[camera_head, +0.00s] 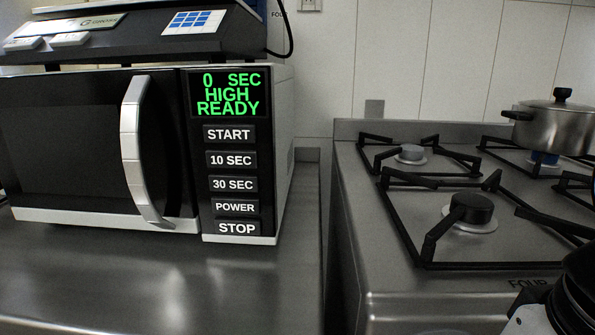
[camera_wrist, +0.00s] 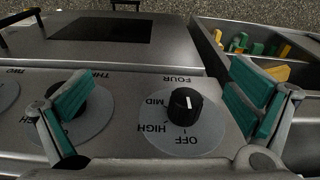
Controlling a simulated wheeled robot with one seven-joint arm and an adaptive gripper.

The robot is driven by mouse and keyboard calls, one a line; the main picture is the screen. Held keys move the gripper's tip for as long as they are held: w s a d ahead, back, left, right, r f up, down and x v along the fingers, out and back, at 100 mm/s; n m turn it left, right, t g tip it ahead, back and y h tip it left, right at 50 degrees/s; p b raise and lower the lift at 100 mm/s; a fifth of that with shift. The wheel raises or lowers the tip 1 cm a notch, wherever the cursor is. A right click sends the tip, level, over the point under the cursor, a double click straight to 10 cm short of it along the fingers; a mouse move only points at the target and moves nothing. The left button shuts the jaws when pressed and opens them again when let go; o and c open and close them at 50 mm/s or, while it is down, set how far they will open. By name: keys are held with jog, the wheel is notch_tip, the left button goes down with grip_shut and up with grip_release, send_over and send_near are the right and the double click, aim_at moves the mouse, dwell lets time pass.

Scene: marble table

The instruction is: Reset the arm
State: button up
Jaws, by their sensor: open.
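My gripper (camera_wrist: 162,82) shows in the wrist view with its two teal-padded fingers spread wide apart. I cannot tell whether any finger touches the panel. In the head view, only part of my arm (camera_head: 570,300) shows at the lower right edge; the fingers are out of that frame.
A second knob (camera_wrist: 72,102) is partly behind the left finger. An open drawer (camera_wrist: 208,45) with green and yellow items is at the right. The head view shows a microwave (camera_head: 160,213), a stove (camera_head: 385,280) with black grates and a lidded pot (camera_head: 555,130). Bare counter lies before the microwave.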

jog(key=s+f+g+b, duration=0.1)
jog(key=s+f+b, duration=0.15)
jog(key=f, duration=0.25)
notch_tip(320, 180, up, 38)
jog(key=t+p, duration=0.3)
jog(key=p, duration=3.2)
jog(key=shift+s+f+t+p, duration=0.25)
jog(key=shift+s+t+p, duration=0.1)
jog(key=shift+t+p, duration=0.05)
